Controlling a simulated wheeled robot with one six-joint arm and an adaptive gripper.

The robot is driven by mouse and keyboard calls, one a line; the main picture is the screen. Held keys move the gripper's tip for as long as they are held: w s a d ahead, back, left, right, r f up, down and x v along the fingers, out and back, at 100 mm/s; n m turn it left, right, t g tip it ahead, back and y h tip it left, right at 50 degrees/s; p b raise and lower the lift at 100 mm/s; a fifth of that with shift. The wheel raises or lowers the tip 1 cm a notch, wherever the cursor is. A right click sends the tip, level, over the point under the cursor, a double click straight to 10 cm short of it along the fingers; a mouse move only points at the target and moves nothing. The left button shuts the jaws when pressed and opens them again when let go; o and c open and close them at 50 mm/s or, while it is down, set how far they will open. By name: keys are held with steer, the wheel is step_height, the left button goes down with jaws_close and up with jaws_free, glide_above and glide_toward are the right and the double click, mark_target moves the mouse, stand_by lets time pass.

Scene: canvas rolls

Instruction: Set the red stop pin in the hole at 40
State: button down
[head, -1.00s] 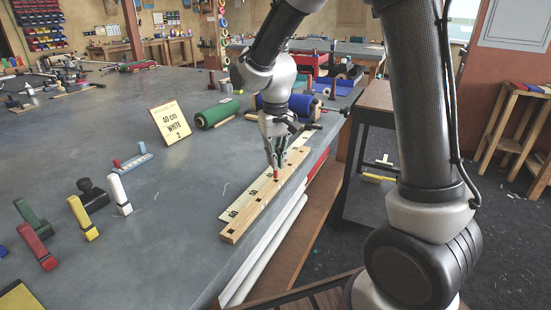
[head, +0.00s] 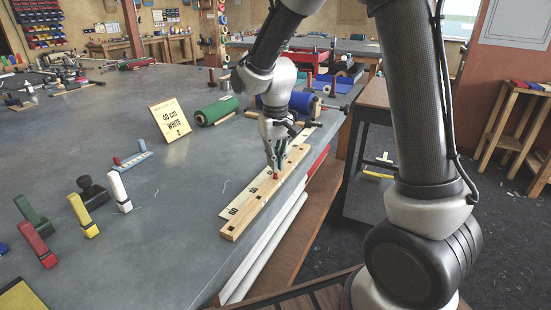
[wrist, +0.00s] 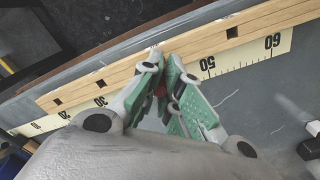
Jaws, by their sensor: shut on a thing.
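The red stop pin (head: 277,177) is pinched between the fingertips of my gripper (head: 274,167), just over the wooden rail (head: 237,230). In the wrist view the pin (wrist: 161,92) is a small red patch between the green-padded fingers (wrist: 163,80). The fingers cover the scale's 40 mark, between the 30 and 50 marks. I cannot tell whether the pin's end is in the hole. The scale strip (wrist: 238,55) runs along the rail.
A card reading 40 cm white 2 (head: 170,119) stands on the grey table. A green roll (head: 217,112) and a blue roll (head: 272,103) lie behind my gripper. Coloured clips and a black stamp-like object (head: 91,193) stand at left. The table's edge runs just right of the rail.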

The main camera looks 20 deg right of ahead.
steer(key=shift+f, duration=0.65)
steer(key=c, duration=1.5)
jaws_free()
steer(key=shift+c, duration=0.2)
step_height(320, 180, up, 12)
steer(key=shift+f, duration=0.1)
